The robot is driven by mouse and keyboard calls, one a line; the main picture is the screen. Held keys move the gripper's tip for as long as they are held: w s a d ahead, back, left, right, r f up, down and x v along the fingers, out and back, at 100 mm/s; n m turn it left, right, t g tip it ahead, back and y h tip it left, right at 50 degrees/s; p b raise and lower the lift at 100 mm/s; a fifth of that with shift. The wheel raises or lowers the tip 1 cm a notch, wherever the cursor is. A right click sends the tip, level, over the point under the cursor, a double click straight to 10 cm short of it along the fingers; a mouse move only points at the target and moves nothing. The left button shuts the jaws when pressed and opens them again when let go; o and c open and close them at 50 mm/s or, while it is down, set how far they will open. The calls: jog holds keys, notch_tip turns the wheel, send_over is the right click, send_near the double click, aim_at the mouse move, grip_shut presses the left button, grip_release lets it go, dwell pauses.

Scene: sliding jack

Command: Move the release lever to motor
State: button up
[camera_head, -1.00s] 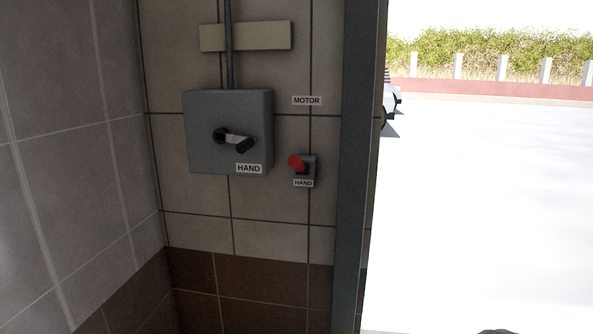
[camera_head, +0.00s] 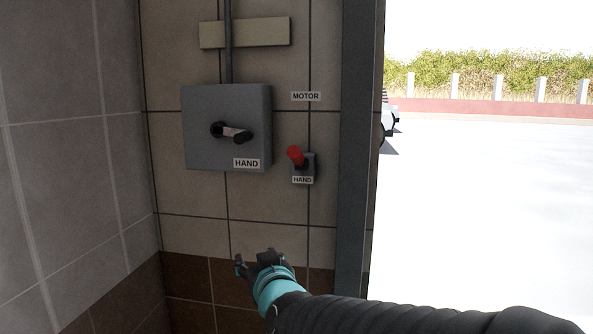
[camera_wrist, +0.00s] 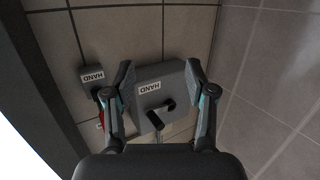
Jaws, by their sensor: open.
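The release lever (camera_head: 296,155) has a red handle on a small grey mount, with a HAND label (camera_head: 303,180) below it and a MOTOR label (camera_head: 306,96) above. Its red handle tilts up and slightly left. My gripper (camera_head: 258,262) is open and empty, below and left of the lever, apart from it. In the wrist view, which looks upside down, my gripper's fingers (camera_wrist: 162,85) are spread, and the red lever (camera_wrist: 102,108) shows partly hidden behind the left finger.
A grey box (camera_head: 225,112) with a crank handle (camera_head: 232,132) and its own HAND label is on the tiled wall left of the lever. A dark door frame (camera_head: 355,170) stands close on the right, with bright open ground beyond.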

notch_tip(320, 180, up, 7)
jog(key=w+d+m+t+h, duration=0.1)
jog(key=w+d+t+h, duration=0.1)
jog(key=d+t, duration=0.15)
jog(key=m+t+h, duration=0.2)
jog(key=t+h, duration=0.2)
send_near(296, 160)
jog(key=shift+n+y, duration=0.3)
jog(key=shift+y, duration=0.1)
jog(key=p+x, duration=0.1)
jog(key=x, duration=1.1)
jog(key=shift+w+d, duration=0.15)
jog(key=shift+w, duration=0.1)
grip_shut()
